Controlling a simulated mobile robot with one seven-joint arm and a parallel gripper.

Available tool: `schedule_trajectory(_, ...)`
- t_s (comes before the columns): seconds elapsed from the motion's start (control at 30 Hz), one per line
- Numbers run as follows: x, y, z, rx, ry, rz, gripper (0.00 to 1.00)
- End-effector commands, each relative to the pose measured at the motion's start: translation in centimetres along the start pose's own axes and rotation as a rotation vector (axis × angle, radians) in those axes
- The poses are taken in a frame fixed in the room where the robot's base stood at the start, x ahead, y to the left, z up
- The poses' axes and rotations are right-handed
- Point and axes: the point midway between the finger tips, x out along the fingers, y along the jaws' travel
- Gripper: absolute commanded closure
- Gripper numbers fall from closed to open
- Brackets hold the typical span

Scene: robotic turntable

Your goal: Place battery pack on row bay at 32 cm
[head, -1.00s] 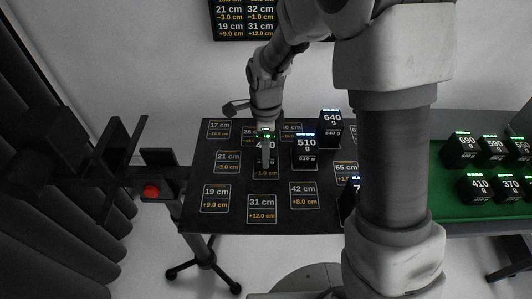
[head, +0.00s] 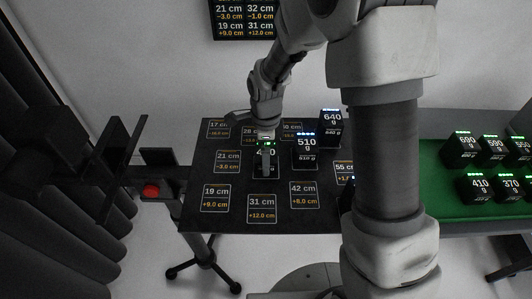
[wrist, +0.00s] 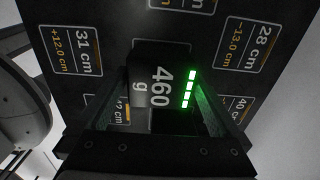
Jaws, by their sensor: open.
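The black battery pack (wrist: 160,88) marked 460 g, with green lights, fills the middle of the wrist view. In the head view the pack (head: 264,153) stands in the middle of the dark table (head: 235,222), on the bay behind the 31 cm one; its bay label is hidden. My gripper (head: 267,162) is low over this pack. In the wrist view my gripper (wrist: 165,98) is open, with one finger on each side of the pack. I cannot tell whether the fingers touch it.
Packs marked 510 g (head: 306,147) and 640 g (head: 330,128) stand close to the right. Labelled bays 31 cm (head: 262,209), 21 cm (head: 228,162) and 42 cm (head: 303,195) look empty. A green tray (head: 445,206) with several packs is at the right.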

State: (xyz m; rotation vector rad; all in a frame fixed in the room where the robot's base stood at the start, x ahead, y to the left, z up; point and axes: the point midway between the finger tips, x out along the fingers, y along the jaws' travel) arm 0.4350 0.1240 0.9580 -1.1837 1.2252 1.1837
Motion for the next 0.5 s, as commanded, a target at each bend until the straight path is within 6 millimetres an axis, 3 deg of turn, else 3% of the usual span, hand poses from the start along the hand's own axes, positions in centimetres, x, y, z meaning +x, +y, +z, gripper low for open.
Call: schedule_trajectory(0.5,-9.9,-0.1,0.0,0.0,-0.001,-0.004,0.0)
